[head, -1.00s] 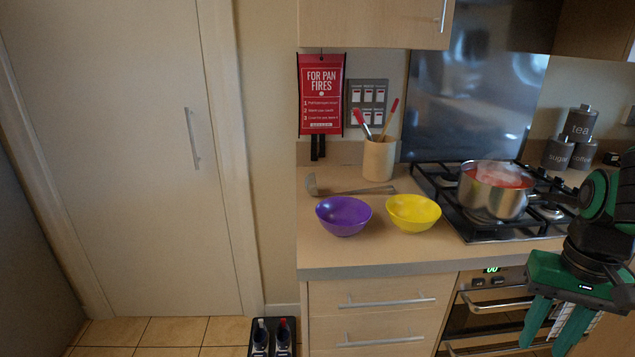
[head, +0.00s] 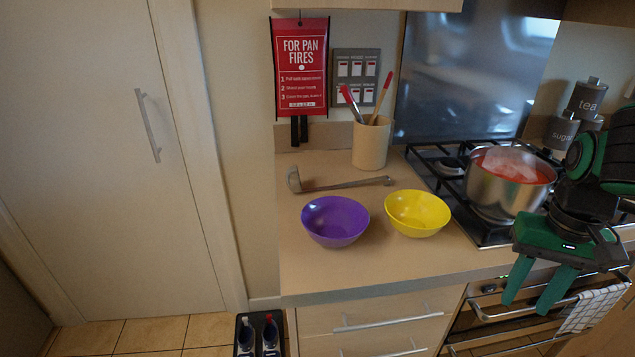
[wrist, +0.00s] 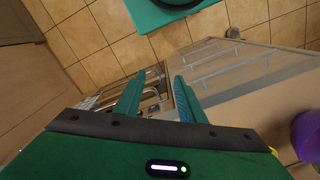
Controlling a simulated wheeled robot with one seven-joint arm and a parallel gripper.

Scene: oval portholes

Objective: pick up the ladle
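The ladle (head: 345,184) is metal and lies on the counter behind the two bowls, in the head view. Its bowl end is at the left and its handle points right. My gripper (head: 530,301) hangs at the right, in front of the oven and below the counter's front edge, well away from the ladle. Its green fingers are apart with nothing between them. The wrist view also shows the open fingers (wrist: 157,97), pointing at the drawers and floor. The ladle is not in the wrist view.
A purple bowl (head: 335,238) and a yellow bowl (head: 417,225) stand in front of the ladle. A utensil pot (head: 370,146) stands behind it. A pan (head: 500,196) of red food sits on the hob at the right. The counter's front left (head: 320,277) is clear.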

